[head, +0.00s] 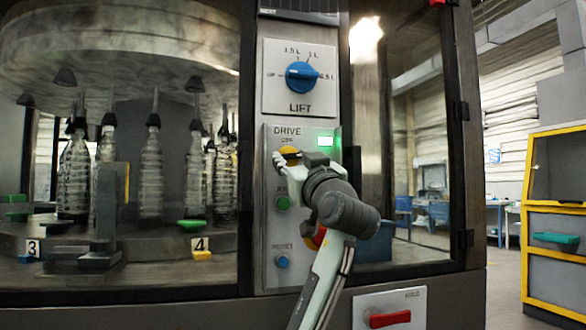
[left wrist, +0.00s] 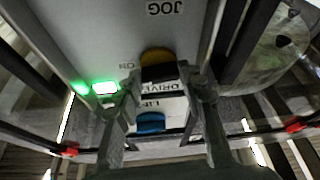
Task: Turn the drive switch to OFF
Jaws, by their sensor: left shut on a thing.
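The drive switch is a yellow knob (head: 289,152) below the DRIVE label on the grey control panel (head: 270,220). In the left wrist view the yellow knob (left wrist: 157,57) sits between my finger ends, with an ON mark to its left. My left gripper (head: 282,160) reaches the panel from below right and is shut on the knob. The gripper (left wrist: 165,76) hides part of the knob, and I cannot tell which way its pointer faces. A green lamp (head: 325,141) right of the switch is lit; it also glows in the wrist view (left wrist: 105,88). My right gripper is not in view.
Above is a blue LIFT knob (head: 301,76). Below the switch are a green JOG button (head: 283,202), a partly hidden red button (head: 317,239) and a blue RESET button (head: 282,262). A red HOLD handle (head: 390,318) is at lower right. Glass panes flank the panel.

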